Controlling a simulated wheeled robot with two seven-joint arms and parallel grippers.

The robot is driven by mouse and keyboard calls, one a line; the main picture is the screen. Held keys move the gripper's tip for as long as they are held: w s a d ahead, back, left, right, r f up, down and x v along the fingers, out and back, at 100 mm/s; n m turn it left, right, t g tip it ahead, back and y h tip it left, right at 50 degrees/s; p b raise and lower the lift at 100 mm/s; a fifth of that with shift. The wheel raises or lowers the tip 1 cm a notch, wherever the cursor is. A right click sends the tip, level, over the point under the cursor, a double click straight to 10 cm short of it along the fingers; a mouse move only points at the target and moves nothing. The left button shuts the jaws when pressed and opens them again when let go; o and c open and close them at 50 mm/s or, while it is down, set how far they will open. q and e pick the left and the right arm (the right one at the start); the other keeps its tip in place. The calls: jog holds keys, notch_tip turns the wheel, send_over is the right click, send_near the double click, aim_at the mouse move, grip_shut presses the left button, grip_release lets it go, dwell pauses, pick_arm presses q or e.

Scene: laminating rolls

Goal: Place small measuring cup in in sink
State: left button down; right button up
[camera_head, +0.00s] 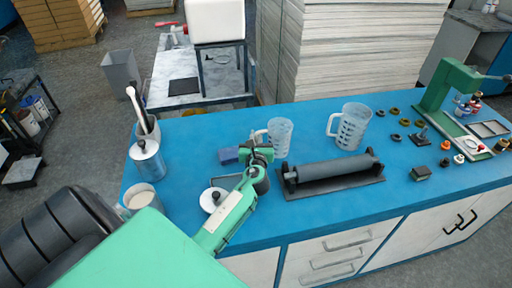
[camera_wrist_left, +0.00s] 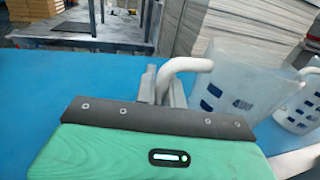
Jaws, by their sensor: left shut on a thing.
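The small measuring cup (camera_head: 281,138) is clear with dark markings and stands upright at the blue worktop, its handle toward the left. It also shows in the left wrist view (camera_wrist_left: 238,88), with its pale handle (camera_wrist_left: 190,64) reaching between my fingers. My left gripper (camera_head: 258,146) is at the cup's left side and is shut on this handle; in the left wrist view its fingers (camera_wrist_left: 162,84) show past the green housing. I cannot tell whether the cup's base touches the worktop. I see no clear sink. My right gripper is out of view.
A larger measuring cup (camera_head: 351,128) stands to the right. A black roller (camera_head: 333,170) lies in front of the cups. A green press (camera_head: 440,92) stands far right.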

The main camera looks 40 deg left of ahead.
pick_arm(q)
jog(key=shift+f+b, duration=0.35)
jog(key=shift+f, duration=1.85)
jog(key=c, duration=1.5)
grip_release()
jog(key=shift+f, duration=0.1)
